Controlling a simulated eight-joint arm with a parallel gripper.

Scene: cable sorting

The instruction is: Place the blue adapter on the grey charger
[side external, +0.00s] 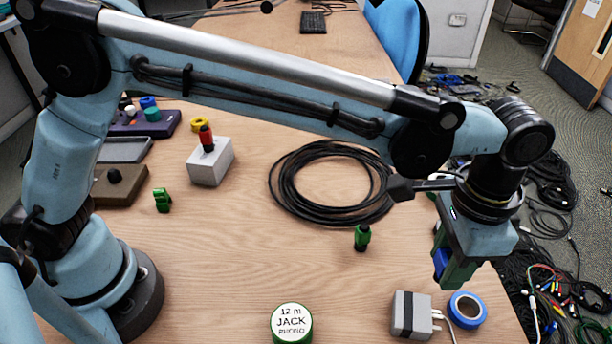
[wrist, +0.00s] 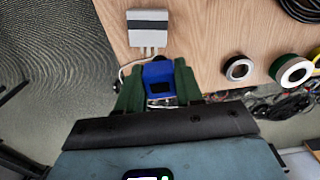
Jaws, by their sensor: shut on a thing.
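The blue adapter (wrist: 158,72) is held between the green fingers of my gripper (wrist: 157,88) in the wrist view. In the side view it shows as a small blue patch (side external: 440,264) at my gripper (side external: 455,272), partly hidden by a finger. My gripper is shut on it, in the air near the table's right edge. The grey charger (side external: 411,316) lies on the table below and to the left of my gripper, with pale prongs and a cable. In the wrist view the charger (wrist: 147,28) is above the adapter and apart from it.
A blue tape roll (side external: 467,309) lies right beside the charger. A round green-sided tin (side external: 291,323) is to its left. A small green connector (side external: 362,238) stands near the coiled black cable (side external: 332,184). Cables crowd the floor past the table edge. The table left of the charger is fairly clear.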

